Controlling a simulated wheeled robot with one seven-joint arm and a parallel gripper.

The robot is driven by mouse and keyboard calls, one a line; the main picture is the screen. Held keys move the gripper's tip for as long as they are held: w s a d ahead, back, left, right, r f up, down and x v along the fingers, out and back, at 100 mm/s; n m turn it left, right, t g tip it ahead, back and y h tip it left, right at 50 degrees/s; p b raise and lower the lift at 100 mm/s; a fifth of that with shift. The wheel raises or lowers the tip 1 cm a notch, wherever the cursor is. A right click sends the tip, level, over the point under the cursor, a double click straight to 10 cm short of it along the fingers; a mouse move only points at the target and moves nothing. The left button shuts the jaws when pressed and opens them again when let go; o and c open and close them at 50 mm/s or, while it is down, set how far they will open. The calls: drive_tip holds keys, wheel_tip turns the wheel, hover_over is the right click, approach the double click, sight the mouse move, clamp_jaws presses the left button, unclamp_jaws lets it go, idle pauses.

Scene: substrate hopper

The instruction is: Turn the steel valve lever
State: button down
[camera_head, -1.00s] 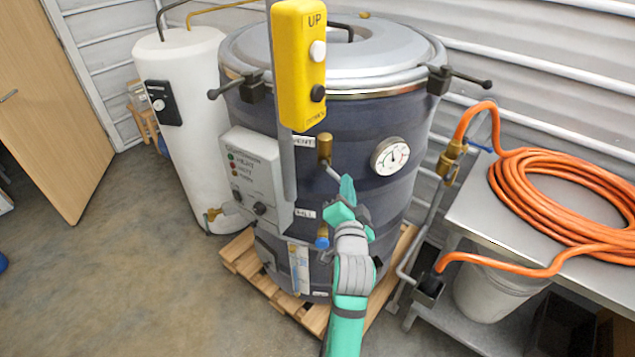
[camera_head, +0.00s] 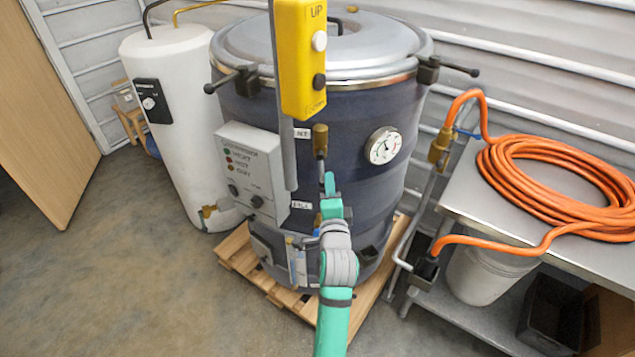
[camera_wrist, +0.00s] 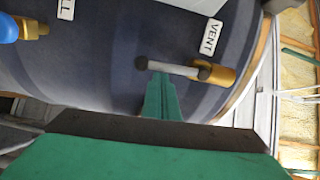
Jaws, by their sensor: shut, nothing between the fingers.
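The steel valve lever (camera_head: 320,168) sticks out below a brass valve body (camera_head: 320,138) on the dark vessel, beside the VENT label. In the head view it points almost straight down. In the wrist view the lever (camera_wrist: 172,67) is a grey bar with a dark tip, running left from the brass body (camera_wrist: 222,74). My gripper (camera_head: 329,180) is shut, with its green fingers together and nothing between them. In the wrist view the fingertips (camera_wrist: 158,80) meet the lever's side near its dark tip; contact looks likely.
The dark vessel (camera_head: 360,205) stands on a wooden pallet (camera_head: 240,262). A yellow UP pendant (camera_head: 303,60) on a grey post and a control box (camera_head: 250,170) are left of the lever. A gauge (camera_head: 383,146) is right. A steel table (camera_head: 460,210) carries an orange hose (camera_head: 500,165).

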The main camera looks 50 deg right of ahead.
drive_tip(key=shift+w+a, duration=0.15)
idle(0.3)
drive_tip(key=s+a, duration=0.6)
drive_tip(key=s, duration=0.3)
drive_tip(key=shift+s, duration=0.4)
idle(0.6)
drive_tip(key=shift+s+f, duration=0.1)
